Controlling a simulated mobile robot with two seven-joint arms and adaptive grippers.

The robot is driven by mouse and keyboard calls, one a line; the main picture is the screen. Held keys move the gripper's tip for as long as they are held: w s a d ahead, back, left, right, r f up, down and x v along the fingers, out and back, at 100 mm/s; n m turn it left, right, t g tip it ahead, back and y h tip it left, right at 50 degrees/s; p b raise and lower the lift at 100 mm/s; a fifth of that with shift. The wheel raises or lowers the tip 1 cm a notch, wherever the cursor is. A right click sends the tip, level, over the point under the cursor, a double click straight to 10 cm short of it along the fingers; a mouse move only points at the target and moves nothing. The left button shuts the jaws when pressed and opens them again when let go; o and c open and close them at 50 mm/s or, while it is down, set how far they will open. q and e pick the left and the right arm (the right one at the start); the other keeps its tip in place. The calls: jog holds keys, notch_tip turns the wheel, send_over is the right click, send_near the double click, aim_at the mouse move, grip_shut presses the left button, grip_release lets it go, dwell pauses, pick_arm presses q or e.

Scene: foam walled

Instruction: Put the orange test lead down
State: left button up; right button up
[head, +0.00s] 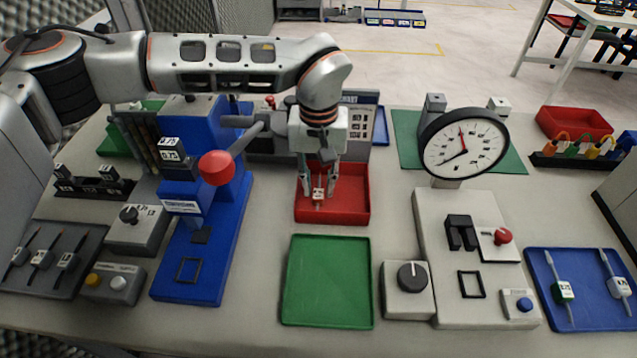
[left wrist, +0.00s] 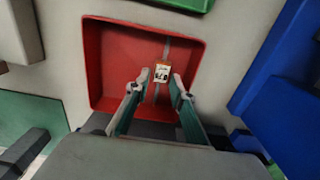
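A small lead (head: 318,196) with a pale, orange-edged label and a thin grey shaft lies in the red tray (head: 350,214). It also shows in the left wrist view (left wrist: 161,74), on the floor of the red tray (left wrist: 97,65). My left gripper (head: 318,188) points down into this tray. In the left wrist view its two fingers (left wrist: 160,86) stand apart, with the label between and just beyond the tips and a gap on either side. The lead looks free of the fingers. My right gripper is not in view.
A green tray (head: 328,281) in front is empty. A blue press with a red knob (head: 216,168) stands left, a dial gauge (head: 464,150) right. A blue tray (head: 590,297) holds two labelled leads. A rack of coloured leads (head: 575,158) stands back right.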

aim_at(319, 190)
pick_arm(q)
notch_tip(319, 190, up, 12)
dwell(0.4)
jog(key=shift+f, duration=0.1)
dwell(0.3)
